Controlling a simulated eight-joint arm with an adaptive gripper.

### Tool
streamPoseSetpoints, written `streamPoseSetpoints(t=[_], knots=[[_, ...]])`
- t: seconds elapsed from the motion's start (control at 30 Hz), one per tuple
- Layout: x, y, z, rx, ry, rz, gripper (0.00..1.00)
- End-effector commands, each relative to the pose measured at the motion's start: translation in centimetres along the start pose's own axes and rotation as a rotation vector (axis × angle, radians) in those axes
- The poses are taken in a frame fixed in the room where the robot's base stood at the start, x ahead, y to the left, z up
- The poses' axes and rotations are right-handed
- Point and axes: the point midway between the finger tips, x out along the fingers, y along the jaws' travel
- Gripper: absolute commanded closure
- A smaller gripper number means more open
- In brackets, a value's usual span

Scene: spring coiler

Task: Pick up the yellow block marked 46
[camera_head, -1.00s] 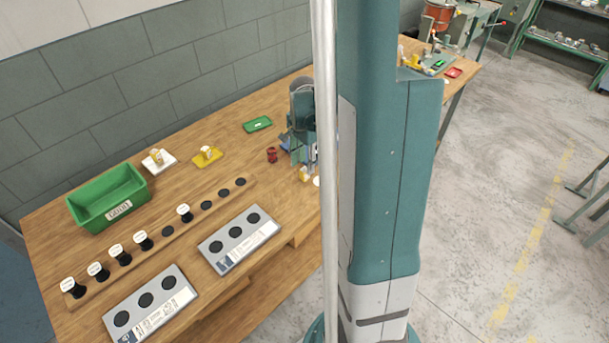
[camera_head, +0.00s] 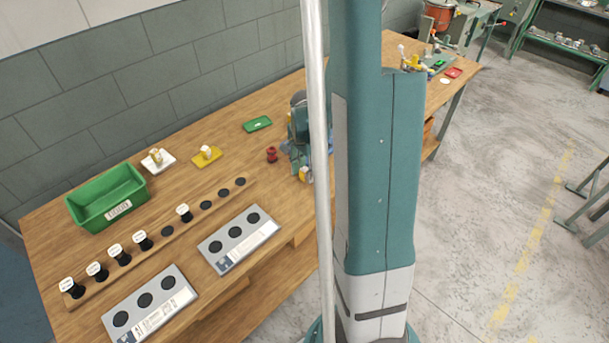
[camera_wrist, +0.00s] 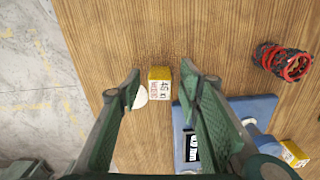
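The yellow block marked 46 (camera_wrist: 160,88) stands on the wooden table in the wrist view, with its marked face showing. My gripper (camera_wrist: 162,79) is open, its two green fingers apart on the left and right of the block in the picture. I see gaps on both sides, so the fingers are not closed on it. How far the fingertips are above the table I cannot tell. In the head view a yellow block (camera_head: 304,173) shows near the table's front edge; its marking is too small to read there.
A white disc (camera_wrist: 140,98) lies close left of the block. A blue base with a display (camera_wrist: 192,146) is close on the right. A second yellow block (camera_wrist: 293,153) and a red-and-black spool (camera_wrist: 283,62) are farther right. The table edge is left.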

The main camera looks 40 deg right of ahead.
Motion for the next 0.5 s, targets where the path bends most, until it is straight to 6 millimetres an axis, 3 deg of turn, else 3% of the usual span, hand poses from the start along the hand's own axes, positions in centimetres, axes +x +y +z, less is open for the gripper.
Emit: streamPoseSetpoints(t=[0.5], knots=[[0.66,0.04,0.02,0.0,0.0,0.0,0.65]])
